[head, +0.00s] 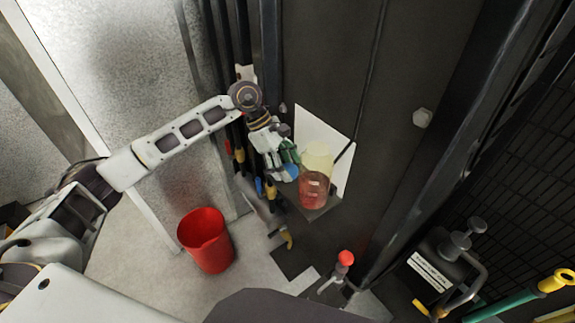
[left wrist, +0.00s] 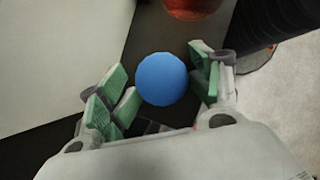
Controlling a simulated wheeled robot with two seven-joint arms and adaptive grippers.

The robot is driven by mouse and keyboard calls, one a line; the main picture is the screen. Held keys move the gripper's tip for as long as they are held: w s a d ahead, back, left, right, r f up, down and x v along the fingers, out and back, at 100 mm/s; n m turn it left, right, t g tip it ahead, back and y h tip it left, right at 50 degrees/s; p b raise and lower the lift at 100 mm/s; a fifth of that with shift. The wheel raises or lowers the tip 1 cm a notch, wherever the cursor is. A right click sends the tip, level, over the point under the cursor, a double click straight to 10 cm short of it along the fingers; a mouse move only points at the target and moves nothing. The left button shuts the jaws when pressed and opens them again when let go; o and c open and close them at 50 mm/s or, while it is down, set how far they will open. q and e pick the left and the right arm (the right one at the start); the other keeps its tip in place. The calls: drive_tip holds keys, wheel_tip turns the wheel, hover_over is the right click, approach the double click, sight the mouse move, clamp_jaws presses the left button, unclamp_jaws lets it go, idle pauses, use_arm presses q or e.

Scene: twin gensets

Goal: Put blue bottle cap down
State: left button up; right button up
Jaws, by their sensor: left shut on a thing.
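The blue bottle cap (head: 291,172) is between the fingers of my left gripper (head: 287,160). In the left wrist view the round blue cap (left wrist: 162,79) sits between the green finger pads, and my left gripper (left wrist: 160,88) is shut on it. A bottle (head: 314,178) with red contents and a pale yellow upper part stands upright just right of the gripper, on a small dark ledge (head: 322,208). Part of a red round thing (left wrist: 191,6) shows at the top of the left wrist view. My right gripper is not in view.
A white panel (head: 322,128) is on the dark wall behind the bottle. Dark vertical pipes (head: 223,75) run left of the gripper. A red bucket (head: 206,242) stands on the floor below. A red-knobbed lever (head: 345,259) is lower right.

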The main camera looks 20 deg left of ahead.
use_arm(q)
drive_tip(key=shift+a+r+p, duration=0.2)
drive_tip(key=shift+r+p, duration=0.1)
drive_tip(key=shift+p, duration=0.25)
drive_tip(key=b+v, duration=0.3)
drive_tip(key=v, duration=0.9)
drive_tip(key=shift+r, duration=0.15)
drive_tip(key=shift+d, duration=0.1)
